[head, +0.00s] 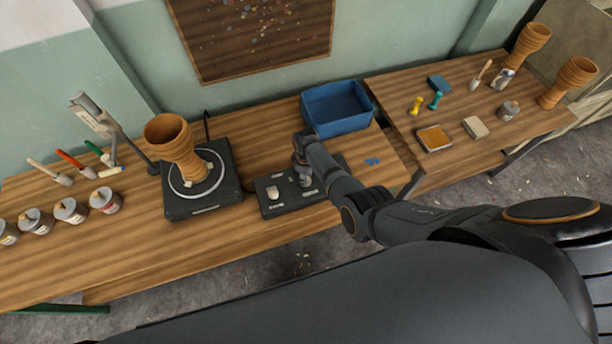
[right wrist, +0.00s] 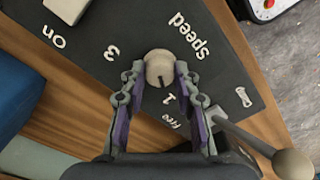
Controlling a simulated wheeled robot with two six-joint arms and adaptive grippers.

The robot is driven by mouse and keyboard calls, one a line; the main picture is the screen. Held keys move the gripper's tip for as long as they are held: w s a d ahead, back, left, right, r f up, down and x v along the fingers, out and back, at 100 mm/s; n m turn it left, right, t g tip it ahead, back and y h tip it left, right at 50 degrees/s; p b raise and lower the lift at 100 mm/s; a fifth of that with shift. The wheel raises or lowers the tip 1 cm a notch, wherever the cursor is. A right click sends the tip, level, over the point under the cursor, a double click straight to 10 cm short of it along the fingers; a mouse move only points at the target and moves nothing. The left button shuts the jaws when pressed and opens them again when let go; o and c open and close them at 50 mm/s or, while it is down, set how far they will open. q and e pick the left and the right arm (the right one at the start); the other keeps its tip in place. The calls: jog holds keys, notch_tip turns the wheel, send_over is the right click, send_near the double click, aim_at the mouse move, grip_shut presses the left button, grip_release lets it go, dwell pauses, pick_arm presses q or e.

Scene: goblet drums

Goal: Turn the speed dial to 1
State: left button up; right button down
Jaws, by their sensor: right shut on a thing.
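The speed dial (right wrist: 160,68) is a small beige round knob on a dark control box (head: 270,207), which also shows in the right wrist view (right wrist: 85,50). The box carries the white words Speed, On and Free and the numbers 3 and 1. My right gripper (right wrist: 160,76) is shut on the dial, one finger on each side. The dial's dark pointer line faces roughly toward the 1. In the head view my right gripper (head: 303,172) reaches down over the box and hides the dial. My left gripper is not in view.
A dark turntable (head: 222,160) bearing a brown goblet drum (head: 172,143) stands left of the box. A blue bin (head: 337,123) is behind it. A lever with a beige ball (right wrist: 293,163) is close to the right finger. Cans and brushes fill the far left.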

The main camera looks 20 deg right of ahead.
dwell(0.4)
jog(key=c, duration=1)
grip_release()
notch_tip(320, 180, up, 12)
jog(key=shift+r, duration=0.1)
